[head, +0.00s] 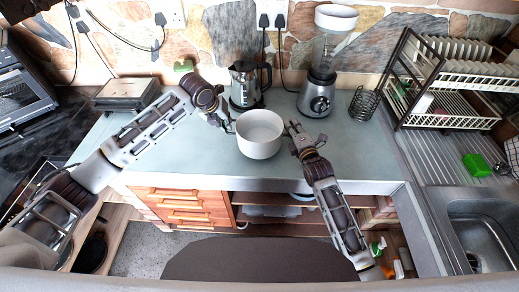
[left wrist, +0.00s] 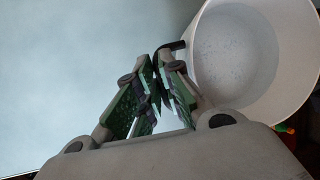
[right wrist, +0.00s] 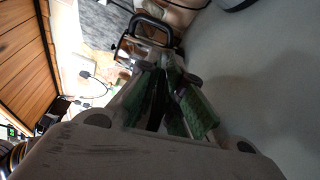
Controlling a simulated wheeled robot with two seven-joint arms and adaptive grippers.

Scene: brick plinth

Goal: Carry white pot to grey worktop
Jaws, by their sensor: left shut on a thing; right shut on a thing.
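The white pot (head: 260,146) is upright over the grey worktop (head: 190,160), between my two grippers; I cannot tell whether its base touches the worktop. My left gripper (head: 229,126) is shut on the pot at its left side. In the left wrist view the fingers (left wrist: 157,75) meet at a dark handle beside the pot's rim, and the open, empty inside of the white pot (left wrist: 235,55) shows. My right gripper (head: 292,128) is shut on the pot at its right side. Its fingers (right wrist: 163,85) are dark in the right wrist view, and their grip is hard to make out.
A kettle (head: 244,88) and a blender (head: 318,90) stand behind the pot. A toaster (head: 126,94) is at the back left. Worktop right of my right gripper is clear.

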